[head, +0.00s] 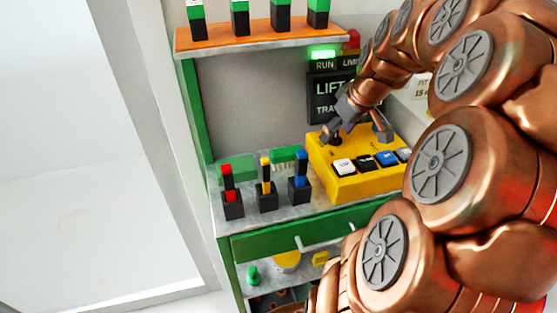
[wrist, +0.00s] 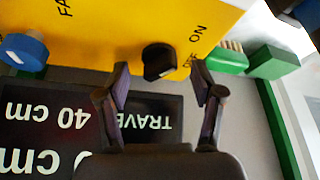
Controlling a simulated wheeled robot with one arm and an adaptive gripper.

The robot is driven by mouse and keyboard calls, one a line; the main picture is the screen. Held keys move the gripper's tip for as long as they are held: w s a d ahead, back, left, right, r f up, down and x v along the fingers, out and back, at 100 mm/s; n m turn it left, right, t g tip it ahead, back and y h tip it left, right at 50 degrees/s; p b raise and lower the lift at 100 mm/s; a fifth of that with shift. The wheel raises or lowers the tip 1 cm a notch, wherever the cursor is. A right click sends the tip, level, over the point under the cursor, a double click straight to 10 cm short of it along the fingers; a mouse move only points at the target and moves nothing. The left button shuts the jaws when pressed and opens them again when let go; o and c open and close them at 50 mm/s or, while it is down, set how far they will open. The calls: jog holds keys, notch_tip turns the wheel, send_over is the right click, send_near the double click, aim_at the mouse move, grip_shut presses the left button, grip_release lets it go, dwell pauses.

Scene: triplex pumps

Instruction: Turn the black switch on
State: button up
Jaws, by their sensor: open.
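The black switch (wrist: 158,61) is a small rotary knob on a yellow control box (wrist: 110,25). ON and OFF are printed beside it in the wrist view, and I cannot tell clearly which one it points to. My gripper (wrist: 159,76) is open, with one finger on each side of the switch and visible gaps between. The fingertips are close to the knob, and no contact shows. In the head view my gripper (head: 357,132) is over the back edge of the yellow box (head: 345,186), and its fingers partly hide the switch.
White, black and blue buttons (head: 386,158) line the box's front. A blue knob (wrist: 22,50) shows in the wrist view. A dark LIFT/TRAVEL sign (head: 330,95) stands behind. Several coloured levers (head: 267,188) stand left on the bench. An orange shelf (head: 265,36) hangs above.

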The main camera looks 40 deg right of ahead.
aim_at(338, 152)
jog(key=shift+r+m+h+p, duration=0.1)
jog(key=shift+m+h+p, duration=0.5)
jog(key=shift+m+p, duration=1.25)
jog(key=shift+r, duration=0.1)
jog(key=a+v, duration=0.1)
jog(key=v, duration=0.7)
jog(key=s+a+r+n+g+y+p, duration=0.15)
jog(key=a+p, duration=0.45)
jog(key=a, duration=0.9)
jog(key=s+a+r+n+g+p, duration=0.1)
jog(key=s+a+r+g+p, duration=0.1)
jog(key=s+a+p, duration=0.5)
jog(key=shift+s+a+n+g, duration=0.3)
jog(key=shift+s+a+g, duration=0.5)
jog(key=shift+a, duration=0.35)
jog(key=shift+w, duration=0.1)
